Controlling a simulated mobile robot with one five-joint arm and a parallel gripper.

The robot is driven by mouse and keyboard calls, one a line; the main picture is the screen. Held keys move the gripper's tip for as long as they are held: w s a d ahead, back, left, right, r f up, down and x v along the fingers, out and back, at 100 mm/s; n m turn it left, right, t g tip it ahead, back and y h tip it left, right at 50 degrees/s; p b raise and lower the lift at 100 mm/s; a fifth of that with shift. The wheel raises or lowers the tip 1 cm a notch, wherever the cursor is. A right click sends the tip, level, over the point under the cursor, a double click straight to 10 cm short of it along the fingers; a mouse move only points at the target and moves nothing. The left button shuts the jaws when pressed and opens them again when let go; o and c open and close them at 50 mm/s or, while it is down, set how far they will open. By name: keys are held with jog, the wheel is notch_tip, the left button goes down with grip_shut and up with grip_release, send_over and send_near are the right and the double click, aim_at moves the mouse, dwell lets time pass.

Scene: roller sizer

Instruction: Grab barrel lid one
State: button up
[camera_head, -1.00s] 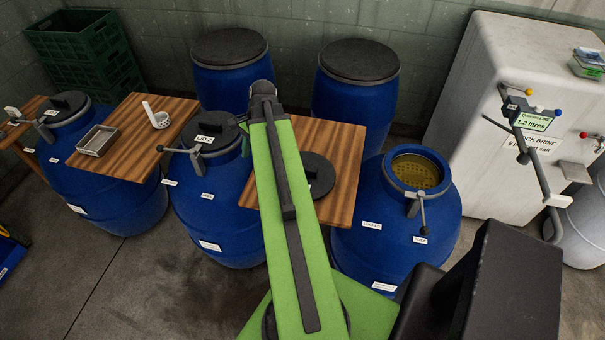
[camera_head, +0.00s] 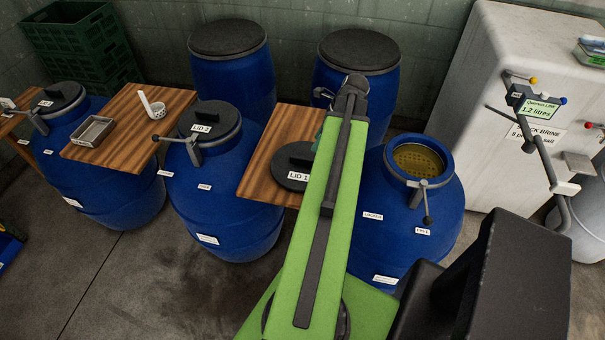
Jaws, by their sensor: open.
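Barrel lid one, a round dark lid labelled "LID 1" (camera_head: 287,170), lies flat on the right wooden board (camera_head: 262,165) between two blue barrels. My green arm crosses in front of the lid's right part and hides it. The far end of my arm (camera_head: 350,95) is up beyond the lid, in front of the back right barrel. A small teal part shows at the arm's left edge above the lid. My gripper's fingers are hidden behind the arm, so I cannot tell how far they are from the lid.
An open blue barrel (camera_head: 378,230) stands right of the board, with a clamp lever at its rim. A barrel closed with lid two (camera_head: 215,122) stands left. Two lidded barrels (camera_head: 235,80) stand behind. A white brine tank (camera_head: 500,100) is at right.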

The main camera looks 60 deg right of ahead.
aim_at(305, 158)
jog(key=b+x, duration=0.8)
jog(key=x, duration=0.3)
jog(key=shift+w+f+b, duration=0.15)
jog(key=shift+b, duration=0.2)
jog(key=shift+f, duration=0.2)
grip_shut()
dwell(1.0)
